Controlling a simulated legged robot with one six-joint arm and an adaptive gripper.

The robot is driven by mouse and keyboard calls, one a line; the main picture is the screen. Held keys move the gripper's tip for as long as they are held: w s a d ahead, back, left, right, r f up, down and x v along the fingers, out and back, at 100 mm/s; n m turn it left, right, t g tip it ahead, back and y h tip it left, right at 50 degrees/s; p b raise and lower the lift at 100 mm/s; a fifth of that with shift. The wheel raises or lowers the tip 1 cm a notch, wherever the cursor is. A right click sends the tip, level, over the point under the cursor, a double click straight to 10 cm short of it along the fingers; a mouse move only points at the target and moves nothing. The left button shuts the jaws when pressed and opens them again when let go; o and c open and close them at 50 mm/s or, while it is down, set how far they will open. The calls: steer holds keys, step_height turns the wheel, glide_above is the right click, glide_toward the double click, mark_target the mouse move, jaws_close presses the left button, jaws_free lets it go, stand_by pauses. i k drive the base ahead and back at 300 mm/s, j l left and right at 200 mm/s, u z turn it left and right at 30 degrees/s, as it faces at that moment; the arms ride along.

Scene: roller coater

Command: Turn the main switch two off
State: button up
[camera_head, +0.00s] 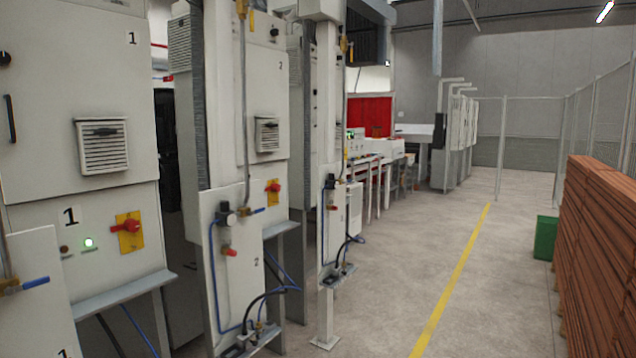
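Cabinet two (262,110), light grey and marked "2", stands left of the middle of the view. Its main switch (273,190) is a small red knob on a yellow plate, low on the cabinet front. The knob is too small in the picture to tell its exact position. Nothing covers the switch. My gripper is not in view.
Cabinet one (70,100), nearer at left, has its own red switch (128,228) on yellow and a lit lamp (88,243). A panel (232,260) marked "2" stands before cabinet two. The aisle (400,260) is clear; brown stacked boards (600,250) stand right.

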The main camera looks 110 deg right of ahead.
mark_target(276, 188)
steer(key=z, duration=3.45)
steer(key=i+l, duration=0.3)
steer(key=i, duration=0.15)
steer(key=i+l, duration=0.3)
steer(key=i, duration=0.15)
steer(key=i+l, duration=0.25)
steer(key=i, duration=0.25)
steer(key=i+l, duration=0.3)
steer(key=i, duration=0.15)
steer(key=i+l+z, duration=0.1)
steer(key=i+l, duration=0.2)
steer(key=i, duration=0.15)
steer(key=i+l, duration=0.25)
steer(key=i, duration=0.2)
steer(key=i+l, duration=0.25)
steer(key=i, duration=0.25)
steer(key=i+l, duration=0.25)
steer(key=i, duration=0.2)
